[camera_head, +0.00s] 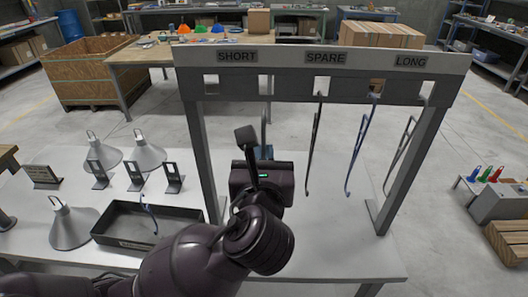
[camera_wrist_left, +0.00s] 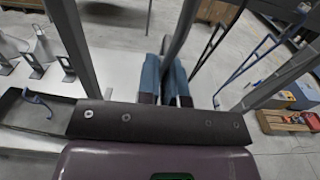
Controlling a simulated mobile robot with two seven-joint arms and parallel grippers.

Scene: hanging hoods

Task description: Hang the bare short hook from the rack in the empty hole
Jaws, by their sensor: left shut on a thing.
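The rack (camera_head: 295,60) stands on the table with labels SHORT, SPARE and LONG. The hole at the far left (camera_head: 211,84) under SHORT shows no hook. A dark hook (camera_head: 314,145) hangs under SPARE; a blue hook (camera_head: 356,153) and a grey hook (camera_head: 400,155) hang toward LONG. My left gripper (camera_head: 264,152) is at the rack's left half, below the crossbar. It is shut on a thin dark hook, which rises from its fingers in the left wrist view (camera_wrist_left: 181,30). Whether its top touches the crossbar is unclear. My right gripper is not in view.
Grey cone hoods (camera_head: 72,226), small dark stands (camera_head: 135,177) and a dark tray (camera_head: 125,240) with a blue hook (camera_head: 148,212) stand on the left of the table. The rack's left post (camera_head: 203,150) is close to my gripper. The tabletop under the rack's right half is clear.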

